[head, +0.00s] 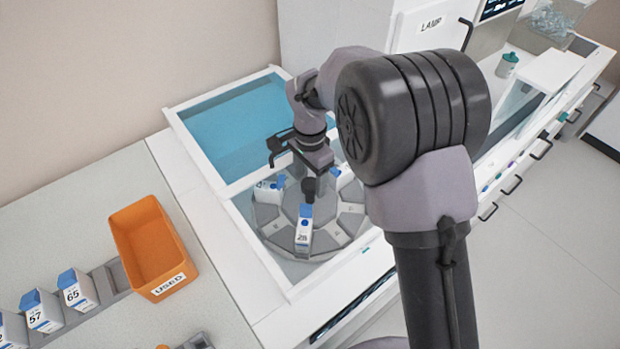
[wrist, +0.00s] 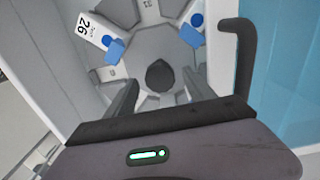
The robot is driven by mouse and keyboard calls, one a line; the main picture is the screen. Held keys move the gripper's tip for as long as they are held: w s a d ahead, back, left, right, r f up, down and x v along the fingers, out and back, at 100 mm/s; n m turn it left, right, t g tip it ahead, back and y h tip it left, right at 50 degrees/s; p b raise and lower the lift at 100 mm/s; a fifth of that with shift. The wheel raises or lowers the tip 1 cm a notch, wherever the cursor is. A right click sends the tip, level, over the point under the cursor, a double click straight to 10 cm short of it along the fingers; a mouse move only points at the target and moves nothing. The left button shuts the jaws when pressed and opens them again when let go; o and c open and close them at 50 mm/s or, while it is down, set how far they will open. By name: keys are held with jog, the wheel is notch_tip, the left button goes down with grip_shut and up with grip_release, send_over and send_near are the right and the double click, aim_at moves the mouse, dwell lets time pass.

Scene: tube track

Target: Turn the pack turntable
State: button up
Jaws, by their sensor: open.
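The pack turntable (head: 328,210) is a grey many-sided disc with wedge pockets, set inside a white-framed bay. A white pack with a blue cap (head: 304,236) stands in a near pocket, its number 26 or 28. Another pack (head: 267,191) is at the left, and a third (head: 343,174) is partly hidden behind my arm. A dark knob (wrist: 160,75) rises from the turntable's centre. My gripper (head: 311,176) points down over the knob, open, with a finger on each side in the wrist view (wrist: 158,88). I cannot tell whether the fingers touch it.
A blue-covered bay (head: 240,125) lies behind the turntable. White frame walls surround the disc. An orange bin marked USED (head: 150,250) and a rack with numbered packs (head: 76,290) are at the left. A white LAMP unit (head: 425,27) stands behind my arm.

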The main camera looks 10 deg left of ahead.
notch_tip(320, 180, up, 16)
jog(key=p, duration=0.5)
jog(key=shift+r, duration=0.25)
